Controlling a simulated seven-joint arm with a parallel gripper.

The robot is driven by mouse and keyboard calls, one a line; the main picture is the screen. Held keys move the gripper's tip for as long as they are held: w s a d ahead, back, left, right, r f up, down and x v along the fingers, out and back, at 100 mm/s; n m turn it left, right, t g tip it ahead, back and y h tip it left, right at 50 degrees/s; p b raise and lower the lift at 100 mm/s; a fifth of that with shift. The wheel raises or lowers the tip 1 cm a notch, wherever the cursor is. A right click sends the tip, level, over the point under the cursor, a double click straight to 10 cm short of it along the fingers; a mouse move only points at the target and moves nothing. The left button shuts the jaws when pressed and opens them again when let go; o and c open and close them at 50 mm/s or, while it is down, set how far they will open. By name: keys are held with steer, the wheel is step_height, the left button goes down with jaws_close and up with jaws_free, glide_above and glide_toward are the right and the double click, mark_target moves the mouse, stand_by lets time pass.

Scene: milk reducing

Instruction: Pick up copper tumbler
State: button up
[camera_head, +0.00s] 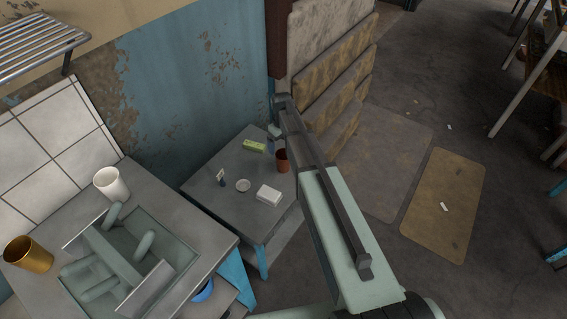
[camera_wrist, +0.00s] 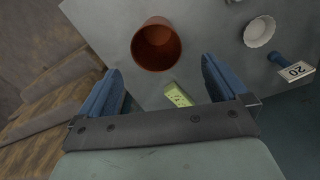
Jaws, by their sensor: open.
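A reddish-brown, copper-coloured tumbler (camera_head: 282,161) stands upright at the right part of the small grey table. In the wrist view the tumbler (camera_wrist: 156,46) shows its open mouth, ahead of the fingertips and near the middle between them. My gripper (camera_wrist: 160,72) has its two blue fingers spread, with nothing between them. It does not touch the tumbler as far as I can see. In the head view my gripper (camera_head: 275,138) is small and partly hidden by my arm, close to the tumbler. A shinier golden cup (camera_head: 28,254) stands on the counter at the left.
The small grey table (camera_head: 222,165) also bears a green box (camera_head: 254,146), a white box (camera_head: 269,195), a small white dish (camera_head: 243,185) and a number tag (camera_head: 221,175). A white cup (camera_head: 111,184) stands on the left counter. A blue wall (camera_head: 185,80) rises behind.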

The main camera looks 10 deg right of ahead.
glide_toward(283, 158)
steer(key=s+f, duration=0.2)
steer(key=shift+s+a+f, duration=0.1)
steer(key=shift+s+f, duration=0.1)
steer(key=shift+f, duration=1)
steer(key=shift+s+a+f, duration=0.1)
steer(key=shift+s+f, duration=0.05)
steer(key=shift+f, duration=1)
steer(key=shift+c, duration=0.4)
steer(key=c, duration=1)
